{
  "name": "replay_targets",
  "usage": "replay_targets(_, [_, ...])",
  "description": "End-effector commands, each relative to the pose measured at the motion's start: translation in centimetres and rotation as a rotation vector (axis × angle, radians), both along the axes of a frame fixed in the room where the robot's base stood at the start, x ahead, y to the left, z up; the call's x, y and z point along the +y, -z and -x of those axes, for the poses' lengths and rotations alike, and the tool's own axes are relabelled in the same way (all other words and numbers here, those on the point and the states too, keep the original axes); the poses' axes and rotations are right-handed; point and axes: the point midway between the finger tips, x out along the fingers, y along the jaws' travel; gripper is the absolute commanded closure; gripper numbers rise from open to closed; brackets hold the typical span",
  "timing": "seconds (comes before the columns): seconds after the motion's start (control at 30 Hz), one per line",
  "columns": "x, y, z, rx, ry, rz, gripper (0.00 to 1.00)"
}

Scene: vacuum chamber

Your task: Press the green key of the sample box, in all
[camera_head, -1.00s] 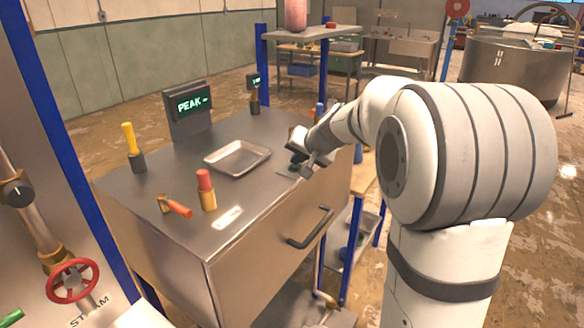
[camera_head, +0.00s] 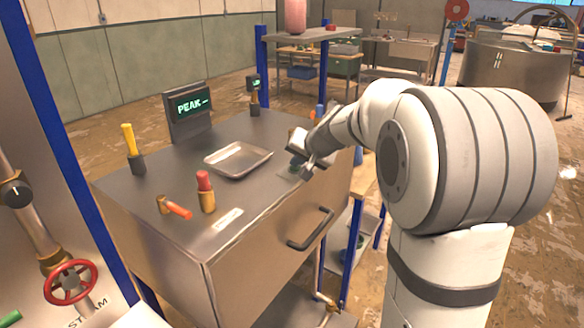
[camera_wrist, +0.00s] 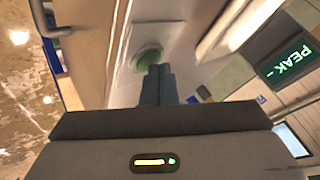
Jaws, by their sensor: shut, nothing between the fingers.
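The sample box (camera_head: 262,252) is a metal cabinet with a flat top and a dark handle on its front. Its green key (camera_wrist: 149,58) is a round button on the top, seen in the wrist view just beyond my fingertips. In the head view my gripper (camera_head: 300,166) is over the right part of the top and mostly covers the key. My gripper also shows in the wrist view (camera_wrist: 160,72), its two fingers shut together and empty. The fingertips overlap the key's near edge in that view; I cannot tell whether they touch it.
A metal tray (camera_head: 215,168) lies left of my gripper. A display (camera_head: 190,105) reading "PEAK" stands at the back. A blue post rises behind.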

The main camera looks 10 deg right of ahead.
Motion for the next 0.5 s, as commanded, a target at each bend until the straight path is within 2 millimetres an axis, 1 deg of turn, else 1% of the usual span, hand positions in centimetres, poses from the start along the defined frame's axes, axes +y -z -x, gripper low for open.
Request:
replay_targets(0.2, [0.0,-1.3,0.0,-0.001,-0.001,0.002,1.00])
replay_targets(0.5, [0.0,-1.4,0.0,0.000,-0.001,0.001,1.00])
